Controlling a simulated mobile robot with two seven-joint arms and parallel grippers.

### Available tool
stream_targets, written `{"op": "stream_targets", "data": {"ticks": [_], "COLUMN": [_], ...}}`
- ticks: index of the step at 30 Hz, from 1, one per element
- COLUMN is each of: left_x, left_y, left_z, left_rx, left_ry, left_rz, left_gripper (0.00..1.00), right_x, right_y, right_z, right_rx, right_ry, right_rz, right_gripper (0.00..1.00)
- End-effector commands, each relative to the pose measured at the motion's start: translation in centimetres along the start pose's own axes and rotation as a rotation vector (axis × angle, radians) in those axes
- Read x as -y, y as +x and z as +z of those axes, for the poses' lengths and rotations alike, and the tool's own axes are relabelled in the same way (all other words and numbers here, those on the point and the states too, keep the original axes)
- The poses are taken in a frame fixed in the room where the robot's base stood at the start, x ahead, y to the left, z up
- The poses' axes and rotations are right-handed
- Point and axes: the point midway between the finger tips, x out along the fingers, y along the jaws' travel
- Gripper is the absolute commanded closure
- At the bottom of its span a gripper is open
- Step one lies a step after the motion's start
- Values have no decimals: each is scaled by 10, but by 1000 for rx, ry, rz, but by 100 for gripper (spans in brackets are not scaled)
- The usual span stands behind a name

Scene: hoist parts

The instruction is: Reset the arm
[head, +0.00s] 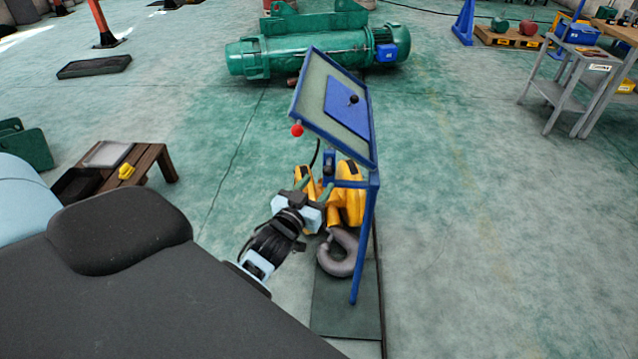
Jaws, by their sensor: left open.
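My left gripper (316,188) is open, its two fingers spread, in the middle of the head view. It is just below the tilted panel of a blue stand (310,115) and appears empty. The panel carries a blue plate (347,108) with a black-knobbed lever (353,99), and a red ball knob (297,130) sits at its left edge. A yellow hook block (351,196) with a grey hook (339,254) is behind and beside the gripper, partly hidden by it. Whether the gripper touches anything cannot be told. My right gripper is out of view.
A dark mat (345,305) lies under the stand. A low wooden table (150,158) with a tray and a yellow item is at left. A green hoist drum (315,52) lies behind. A grey cart (565,85) stands at right.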

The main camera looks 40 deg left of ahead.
Motion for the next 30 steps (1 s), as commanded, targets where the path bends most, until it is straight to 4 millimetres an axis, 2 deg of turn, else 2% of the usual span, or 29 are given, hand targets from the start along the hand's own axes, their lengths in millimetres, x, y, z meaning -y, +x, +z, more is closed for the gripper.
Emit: {"op": "stream_targets", "data": {"ticks": [9, 11, 14, 17, 20, 24, 27, 30], "left_x": [-1, -4, -14, -28, -43, -64, -78, -88], "left_y": [-3, -11, -38, -81, -134, -212, -267, -312], "left_z": [4, 13, 42, 79, 116, 156, 175, 187], "left_rx": [10, 33, 108, 217, 336, 499, 605, 691], "left_ry": [3, 9, 27, 51, 72, 94, 102, 103], "left_rz": [3, 11, 33, 72, 119, 191, 242, 285], "left_gripper": [53, 53, 53, 53, 53, 53, 53, 53], "right_x": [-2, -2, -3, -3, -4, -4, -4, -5], "right_y": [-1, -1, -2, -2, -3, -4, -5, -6], "right_z": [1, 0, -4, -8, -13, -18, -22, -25], "right_rx": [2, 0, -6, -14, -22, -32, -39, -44], "right_ry": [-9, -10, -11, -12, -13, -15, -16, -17], "right_rz": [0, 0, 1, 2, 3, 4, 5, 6], "right_gripper": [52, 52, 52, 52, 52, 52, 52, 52]}}
